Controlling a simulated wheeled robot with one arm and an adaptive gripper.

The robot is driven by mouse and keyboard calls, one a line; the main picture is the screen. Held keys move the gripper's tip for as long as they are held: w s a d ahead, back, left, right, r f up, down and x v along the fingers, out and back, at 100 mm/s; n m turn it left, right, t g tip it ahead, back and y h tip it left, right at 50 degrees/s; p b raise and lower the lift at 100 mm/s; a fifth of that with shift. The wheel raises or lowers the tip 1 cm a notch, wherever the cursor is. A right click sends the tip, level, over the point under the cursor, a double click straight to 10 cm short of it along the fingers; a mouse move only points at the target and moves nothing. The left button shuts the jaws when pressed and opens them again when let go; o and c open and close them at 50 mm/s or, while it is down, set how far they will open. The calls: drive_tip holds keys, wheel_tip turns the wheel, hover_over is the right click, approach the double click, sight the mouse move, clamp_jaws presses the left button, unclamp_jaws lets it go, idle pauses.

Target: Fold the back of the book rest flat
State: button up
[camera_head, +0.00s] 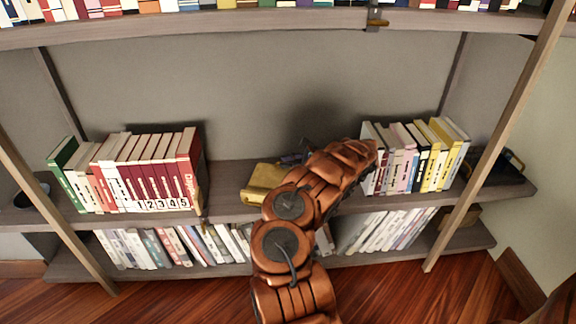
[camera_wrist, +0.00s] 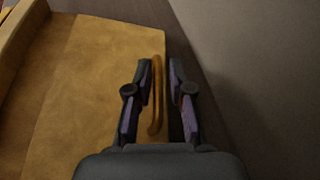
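The book rest (camera_head: 262,185) is a yellow-brown wooden piece on the middle shelf, between the two rows of books. My arm hides its right part in the head view. In the wrist view its broad back panel (camera_wrist: 95,75) fills the left, with a raised lip at the far left. An orange-brown bar-like handle (camera_wrist: 157,95) runs along the panel's right edge. A gap shows by the right finger; contact is not clear. I cannot tell the panel's exact tilt.
Numbered red books (camera_head: 158,170) stand left of the rest, and more books (camera_head: 415,155) stand to the right, close to my arm. A dark tray (camera_head: 495,168) sits at the right end. The upper shelf (camera_head: 250,24) runs overhead. Bare shelf lies left of the rest.

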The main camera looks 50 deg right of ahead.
drive_tip(key=shift+s+d+r, duration=0.1)
drive_tip(key=shift+r, duration=4.25)
